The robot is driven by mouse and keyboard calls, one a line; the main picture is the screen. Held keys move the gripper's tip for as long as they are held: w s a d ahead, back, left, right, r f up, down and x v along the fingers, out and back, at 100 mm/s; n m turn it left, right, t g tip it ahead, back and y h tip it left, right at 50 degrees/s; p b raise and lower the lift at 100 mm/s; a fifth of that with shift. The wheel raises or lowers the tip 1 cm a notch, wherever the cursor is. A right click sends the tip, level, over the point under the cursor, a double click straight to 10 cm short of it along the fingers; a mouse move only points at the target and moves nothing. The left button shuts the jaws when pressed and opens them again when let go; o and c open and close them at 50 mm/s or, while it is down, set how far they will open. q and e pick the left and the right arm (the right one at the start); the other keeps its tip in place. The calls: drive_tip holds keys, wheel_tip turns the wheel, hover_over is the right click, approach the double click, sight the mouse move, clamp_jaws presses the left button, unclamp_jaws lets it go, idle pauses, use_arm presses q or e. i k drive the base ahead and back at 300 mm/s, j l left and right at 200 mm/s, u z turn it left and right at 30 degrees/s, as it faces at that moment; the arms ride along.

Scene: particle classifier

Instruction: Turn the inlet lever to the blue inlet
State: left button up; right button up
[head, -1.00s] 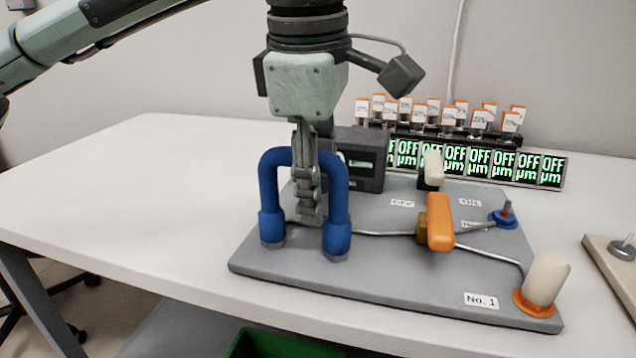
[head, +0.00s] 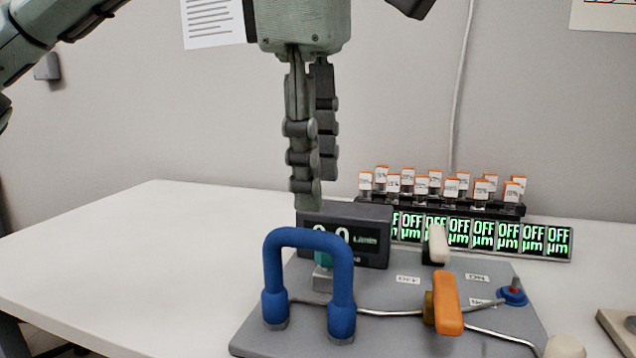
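The orange lever (head: 447,303) stands on the grey board's tubing line, on a brass-coloured valve body. A cream-coloured cap (head: 566,347) shows partly at the bottom right edge. My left gripper (head: 316,192) hangs fingers-down above and behind the blue handle (head: 309,240), well left of the orange lever. It is seen nearly side-on; its two fingers look apart in depth, with nothing between them. My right gripper is out of view.
A white switch (head: 438,243) stands behind the orange lever. Vials and "OFF" displays (head: 483,233) line the back. The table's left side (head: 130,250) is clear.

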sight(449, 321)
drive_tip(key=k+j, duration=0.25)
drive_tip(key=k, duration=0.2)
drive_tip(key=k+j, duration=0.2)
drive_tip(key=k, duration=0.3)
